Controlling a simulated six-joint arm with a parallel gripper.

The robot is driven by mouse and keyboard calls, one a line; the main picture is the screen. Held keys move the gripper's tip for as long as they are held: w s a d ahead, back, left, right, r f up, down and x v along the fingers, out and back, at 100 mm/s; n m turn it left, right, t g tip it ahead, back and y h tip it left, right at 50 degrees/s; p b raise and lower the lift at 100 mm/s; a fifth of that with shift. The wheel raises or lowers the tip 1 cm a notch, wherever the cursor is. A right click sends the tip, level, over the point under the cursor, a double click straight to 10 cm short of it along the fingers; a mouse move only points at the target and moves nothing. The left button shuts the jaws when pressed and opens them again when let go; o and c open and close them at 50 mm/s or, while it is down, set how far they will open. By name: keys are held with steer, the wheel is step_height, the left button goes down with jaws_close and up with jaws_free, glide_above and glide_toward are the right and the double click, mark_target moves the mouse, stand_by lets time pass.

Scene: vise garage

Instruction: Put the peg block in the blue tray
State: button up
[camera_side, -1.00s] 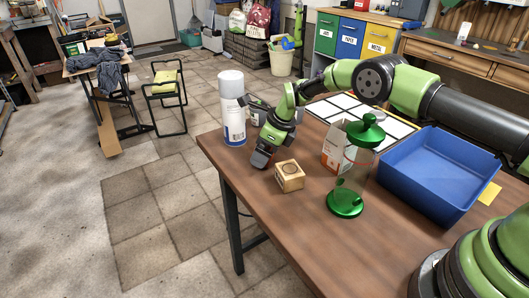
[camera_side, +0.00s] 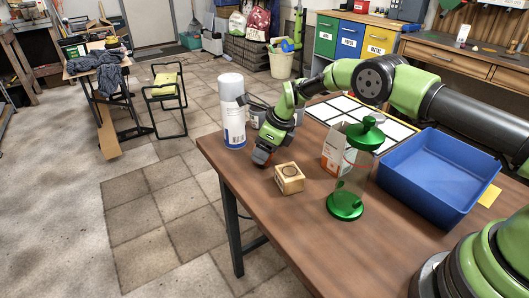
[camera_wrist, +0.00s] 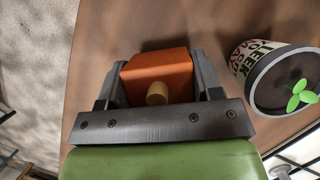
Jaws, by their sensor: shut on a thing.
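The peg block is an orange block with a short pale wooden peg on it. In the wrist view the block (camera_wrist: 157,70) sits between the two dark fingers of my gripper (camera_wrist: 158,82), which is shut on it. In the side view my gripper (camera_side: 263,153) is low over the table's left part, and only a small orange-red part of the block shows under it. The empty blue tray (camera_side: 437,178) stands at the table's right, well away from my gripper.
A wooden cube (camera_side: 289,178) with a round mark lies just right of my gripper. A green-capped clear container (camera_side: 346,204) and a small carton (camera_side: 336,150) stand before the tray. A spray can (camera_side: 233,110) stands left. A lettered pot (camera_wrist: 280,78) is close by.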

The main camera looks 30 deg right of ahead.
step_height(320, 180, up, 9)
steer(key=shift+f, duration=0.1)
steer(key=shift+s+d+r+n+y, duration=0.25)
steer(key=shift+s+r+n+y, duration=0.15)
steer(key=shift+n, duration=0.4)
steer(key=s+d+r+n+g+h, duration=0.1)
steer(key=s+d+r+n+g, duration=0.45)
steer(key=n, duration=0.55)
steer(key=s+d+r+n+g+h, duration=0.1)
steer(key=s+d+r+n+g, duration=0.1)
steer(key=s+r+n, duration=0.65)
steer(key=n+h, duration=0.2)
steer(key=n, duration=0.5)
glide_above(447, 178)
steer(key=w, duration=0.2)
steer(key=shift+g, duration=0.35)
steer(key=f, duration=1.9)
steer(key=shift+s+f, duration=0.2)
steer(key=shift+f, duration=2.45)
